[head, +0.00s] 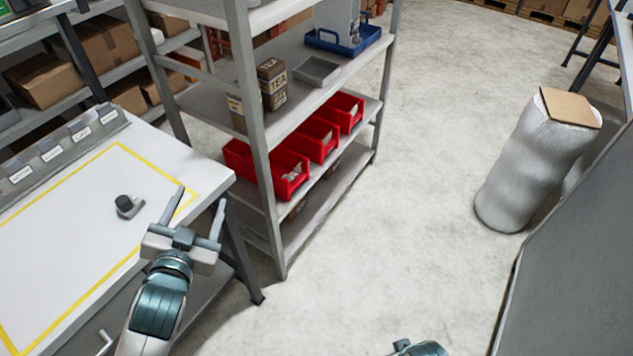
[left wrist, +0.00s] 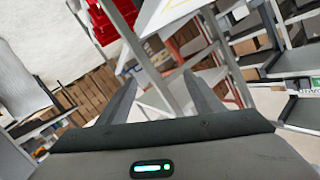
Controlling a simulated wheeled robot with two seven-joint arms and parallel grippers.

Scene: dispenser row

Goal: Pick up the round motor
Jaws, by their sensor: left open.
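A small dark round motor (head: 126,203) with a grey base sits on the white table (head: 75,235), inside the yellow outline. My left gripper (head: 201,194) is open and empty, to the right of the motor, over the table's right edge and apart from the motor. In the left wrist view the two fingers of my left gripper (left wrist: 160,76) stand apart with nothing between them. The motor is not seen in that view. Only a bit of my right arm shows at the bottom of the head view; its gripper is out of sight.
A dispenser row (head: 62,150) with several labels stands along the table's back edge. A grey shelf rack (head: 262,140) with red bins (head: 318,138) and tea boxes (head: 271,82) stands just right of the table. A wrapped roll (head: 535,165) stands on the open floor farther right.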

